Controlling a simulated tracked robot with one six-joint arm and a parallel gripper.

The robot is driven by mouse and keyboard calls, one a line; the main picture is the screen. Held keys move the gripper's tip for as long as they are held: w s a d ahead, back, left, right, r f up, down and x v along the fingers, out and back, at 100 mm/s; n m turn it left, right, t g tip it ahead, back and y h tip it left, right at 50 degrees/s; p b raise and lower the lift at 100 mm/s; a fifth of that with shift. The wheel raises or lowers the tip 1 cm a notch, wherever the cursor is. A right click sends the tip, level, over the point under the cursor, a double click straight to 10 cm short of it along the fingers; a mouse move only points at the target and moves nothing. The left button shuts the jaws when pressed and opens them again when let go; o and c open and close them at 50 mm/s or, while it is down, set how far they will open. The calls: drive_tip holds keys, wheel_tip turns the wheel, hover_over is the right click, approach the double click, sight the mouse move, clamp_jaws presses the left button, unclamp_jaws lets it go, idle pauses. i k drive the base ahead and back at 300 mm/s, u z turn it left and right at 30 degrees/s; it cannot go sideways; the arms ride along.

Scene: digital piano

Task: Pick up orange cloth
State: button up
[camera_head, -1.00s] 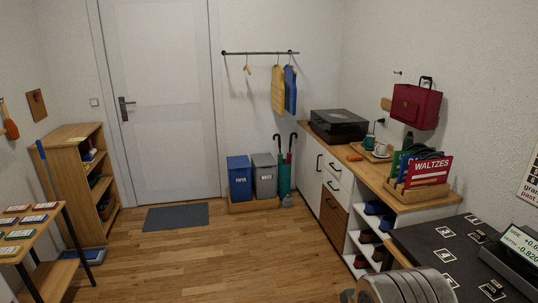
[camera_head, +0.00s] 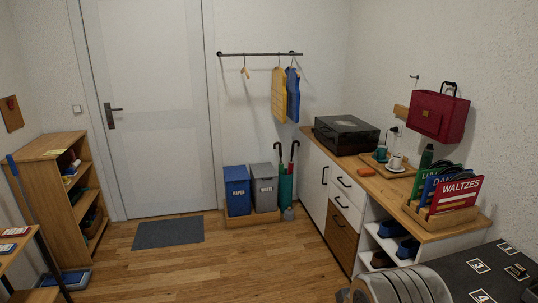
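A small orange folded item (camera_head: 365,171), which looks like the orange cloth, lies on the wooden top of the sideboard (camera_head: 409,210). It is near the front edge, in front of the black record-player-like case (camera_head: 345,134) and left of the wooden tray (camera_head: 394,169). Nothing touches it. My gripper is not in view. A grey ribbed part at the bottom edge, right of centre, appears to be mine.
The tray holds a cup and a dark green pot. A rack of upright folders (camera_head: 444,207) stands nearer on the sideboard. Bins (camera_head: 237,190) stand at the back wall. The wood floor (camera_head: 190,270) in the middle is clear.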

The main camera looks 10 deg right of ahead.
sight(364, 171)
drive_tip(key=z, duration=0.15)
drive_tip(key=i, duration=2.25)
drive_tip(key=z, duration=0.3)
drive_tip(key=i, duration=1.45)
drive_tip(key=z, duration=0.25)
